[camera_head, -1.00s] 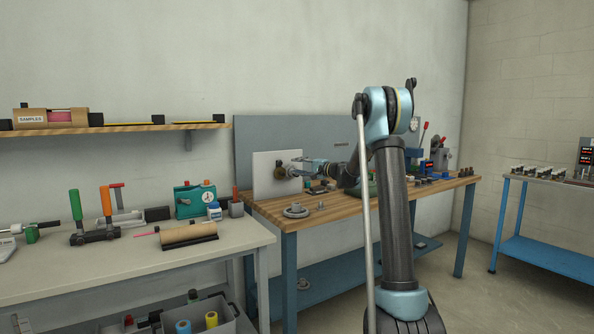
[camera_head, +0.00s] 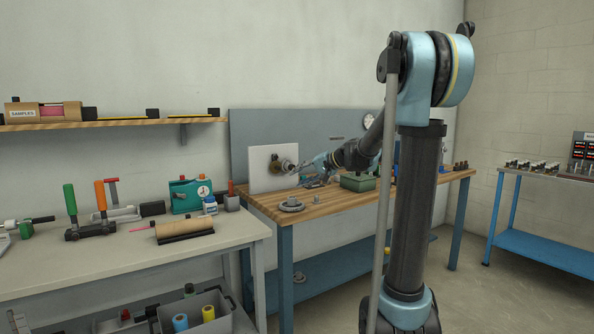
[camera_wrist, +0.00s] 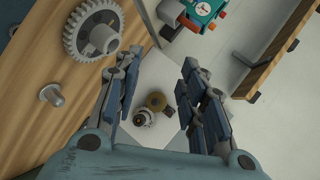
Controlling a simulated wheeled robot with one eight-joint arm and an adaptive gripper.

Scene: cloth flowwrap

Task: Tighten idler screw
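A white upright panel (camera_head: 262,184) stands on the wooden bench and carries a brass-coloured round piece (camera_head: 275,163) with a grey screw-like part on its front. In the wrist view the brass piece (camera_wrist: 156,101) and the grey knurled part (camera_wrist: 143,118) lie between and beyond my fingers, against the pale panel (camera_wrist: 160,75). Which part is the idler screw, I cannot tell for sure. My gripper (camera_wrist: 160,65) is open, with a wide gap and nothing held. In the head view my gripper (camera_head: 303,172) is just right of the brass piece, seemingly apart from it.
A grey gear (camera_head: 291,206) and a small flanged pin (camera_head: 316,198) lie on the bench in front of the panel; the gear (camera_wrist: 84,32) is near my left finger in the wrist view. A green box (camera_head: 358,182) stands right. A pale table (camera_head: 130,265) is left.

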